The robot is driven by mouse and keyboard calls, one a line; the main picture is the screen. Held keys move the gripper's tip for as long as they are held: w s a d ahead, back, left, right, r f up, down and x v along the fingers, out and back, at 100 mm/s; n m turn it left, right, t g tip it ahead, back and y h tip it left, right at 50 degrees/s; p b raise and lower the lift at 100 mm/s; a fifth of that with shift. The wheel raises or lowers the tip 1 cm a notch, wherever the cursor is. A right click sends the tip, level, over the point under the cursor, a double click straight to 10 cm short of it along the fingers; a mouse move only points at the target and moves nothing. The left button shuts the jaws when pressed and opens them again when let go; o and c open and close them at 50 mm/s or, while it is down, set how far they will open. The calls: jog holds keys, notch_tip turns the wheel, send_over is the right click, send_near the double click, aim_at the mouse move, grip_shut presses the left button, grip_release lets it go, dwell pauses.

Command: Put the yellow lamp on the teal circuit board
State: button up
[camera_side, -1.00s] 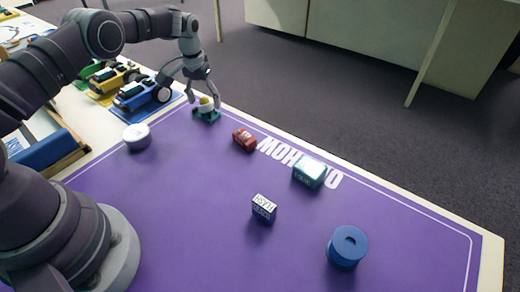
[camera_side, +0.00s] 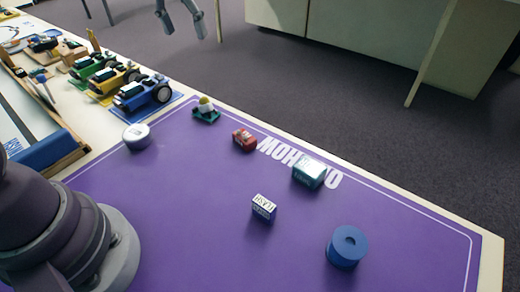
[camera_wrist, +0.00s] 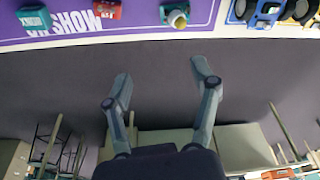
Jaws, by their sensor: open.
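The yellow lamp (camera_side: 206,102), with a white collar under its yellow top, stands on the teal circuit board (camera_side: 207,117) near the far left corner of the purple mat. In the wrist view the lamp (camera_wrist: 178,20) also shows over the teal board (camera_wrist: 167,10) at the top edge. My gripper (camera_side: 184,38) is at the top of the side view, high above and apart from the lamp. Its two fingers (camera_wrist: 163,82) are spread wide with nothing between them.
On the purple mat (camera_side: 190,200) are a red part (camera_side: 244,139), a teal box (camera_side: 309,174), a small printed box (camera_side: 264,208), a blue cylinder (camera_side: 347,247) and a white round thing (camera_side: 136,136). Toy cars, including a blue one (camera_side: 143,94), stand to the left.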

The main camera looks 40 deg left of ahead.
jog(key=s+d+m+t, duration=0.1)
jog(key=s+d, duration=0.1)
jog(key=s, duration=0.3)
jog(key=s+d+f+m+t, duration=0.1)
jog(key=s+d, duration=0.1)
jog(key=s, duration=0.4)
jog(key=s+d+t, duration=0.1)
jog(key=s+d, duration=0.1)
jog(key=s, duration=0.3)
jog(key=shift+s+d+f+m+h, duration=0.2)
jog(key=shift+d+m+h, duration=0.1)
jog(key=shift+m, duration=0.1)
